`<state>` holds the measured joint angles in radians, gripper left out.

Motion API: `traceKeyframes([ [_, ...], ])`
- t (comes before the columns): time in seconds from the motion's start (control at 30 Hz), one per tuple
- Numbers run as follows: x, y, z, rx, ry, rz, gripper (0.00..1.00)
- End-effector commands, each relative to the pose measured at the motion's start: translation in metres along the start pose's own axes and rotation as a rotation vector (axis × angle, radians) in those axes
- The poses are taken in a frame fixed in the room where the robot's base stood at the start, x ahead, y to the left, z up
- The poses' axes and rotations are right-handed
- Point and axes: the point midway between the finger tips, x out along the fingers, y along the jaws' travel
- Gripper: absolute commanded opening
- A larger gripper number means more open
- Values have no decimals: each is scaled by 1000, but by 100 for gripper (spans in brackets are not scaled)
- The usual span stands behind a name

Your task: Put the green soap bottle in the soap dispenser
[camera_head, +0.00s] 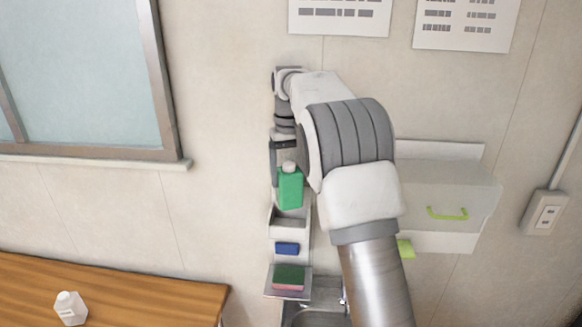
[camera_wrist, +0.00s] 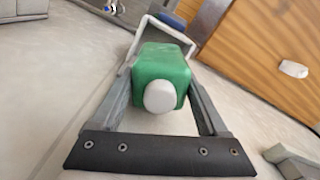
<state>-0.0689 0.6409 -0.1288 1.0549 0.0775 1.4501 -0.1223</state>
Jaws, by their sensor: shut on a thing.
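The green soap bottle (camera_head: 290,188) has a white cap and is upright. My gripper (camera_head: 286,172) is shut on its sides near the top. The wrist view looks down on the white cap and green body of the bottle (camera_wrist: 163,75), with a finger on each side. The soap dispenser (camera_head: 289,224) is a white wall-mounted holder with a blue part (camera_head: 287,248), directly below the bottle in the head view. In the wrist view its pale rim (camera_wrist: 150,24) shows just past the bottle.
A pink and green sponge (camera_head: 289,278) lies on a small shelf below, beside a metal sink (camera_head: 318,312). A clear-fronted wall box (camera_head: 442,195) is on the right.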

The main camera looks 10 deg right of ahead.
Motion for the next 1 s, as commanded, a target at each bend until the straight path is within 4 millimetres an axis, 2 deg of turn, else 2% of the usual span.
traceKeyframes([
  [0.37, 8, 0, 0, -1, 1, 0, 0],
  [0.53, 23, 0, 0, -1, -1, 0, 0],
  [0.8, 59, 0, 0, -1, 2, 1, 0],
  [1.0, 68, 0, 0, -1, 2, 0, 0],
])
